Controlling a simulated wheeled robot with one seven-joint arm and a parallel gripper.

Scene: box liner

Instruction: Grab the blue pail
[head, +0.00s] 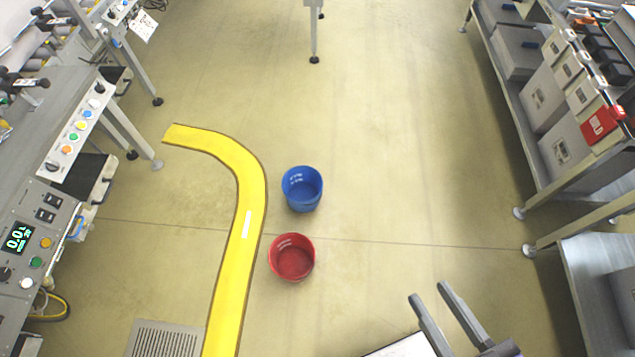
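The blue pail (302,190) stands upright on the floor near the middle of the head view, its open top facing up. A red pail (292,257) stands just below it in the picture, a little to the left, with a small gap between them. My gripper (428,292) is at the lower right, with its two long grey fingers spread apart and nothing between them. It is well to the right of and below both pails in the picture, apart from them.
A curved yellow floor strip (247,230) runs left of the pails. A machine bench with a control panel (42,238) lines the left side. Shelving with grey boxes (560,150) lines the right. The floor (400,150) between is clear.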

